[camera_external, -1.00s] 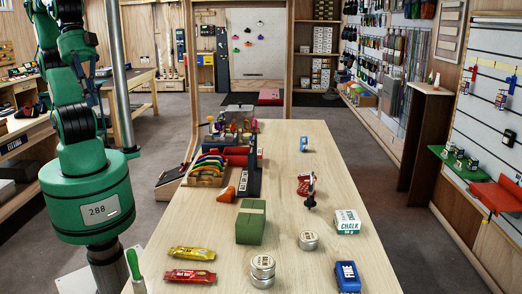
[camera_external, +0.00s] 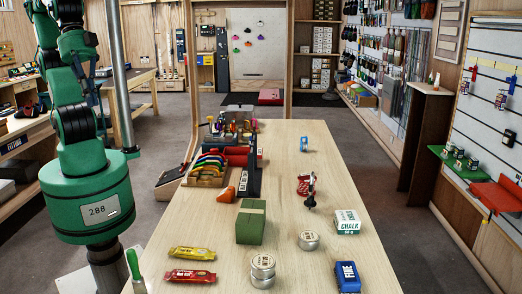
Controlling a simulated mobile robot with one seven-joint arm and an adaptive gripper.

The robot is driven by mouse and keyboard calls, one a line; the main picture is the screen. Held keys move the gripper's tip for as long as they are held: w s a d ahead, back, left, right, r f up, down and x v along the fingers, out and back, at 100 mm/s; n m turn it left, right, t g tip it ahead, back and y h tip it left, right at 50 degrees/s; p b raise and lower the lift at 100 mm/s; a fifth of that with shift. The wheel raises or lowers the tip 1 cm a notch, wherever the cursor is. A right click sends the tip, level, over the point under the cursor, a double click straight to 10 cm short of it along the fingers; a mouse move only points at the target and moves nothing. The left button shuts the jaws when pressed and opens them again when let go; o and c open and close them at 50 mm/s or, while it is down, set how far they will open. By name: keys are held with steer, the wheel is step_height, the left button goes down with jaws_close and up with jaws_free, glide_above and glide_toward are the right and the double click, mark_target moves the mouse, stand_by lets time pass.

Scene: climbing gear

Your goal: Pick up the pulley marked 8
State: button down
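I cannot make out a pulley marked 8; no such number is readable at this size. Small coloured pieces of gear (camera_external: 232,127) stand on a dark holder at the far left of the wooden table (camera_external: 330,235). A red metal device with a dark lower end (camera_external: 306,186) lies right of the middle, and I cannot tell whether it is a pulley. A small blue ring-shaped item (camera_external: 303,144) is near the far end. My green and black arm stands left of the table. My gripper is not in view.
A green box (camera_external: 251,222), round tins (camera_external: 262,270), a chalk box (camera_external: 347,222), a blue box (camera_external: 347,276) and wrapped bars (camera_external: 191,254) are on the near half. A rack of coloured arcs (camera_external: 208,168) is at the left. The table's right middle is mostly clear.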

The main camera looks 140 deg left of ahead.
steer(key=c, duration=1.4)
jaws_free()
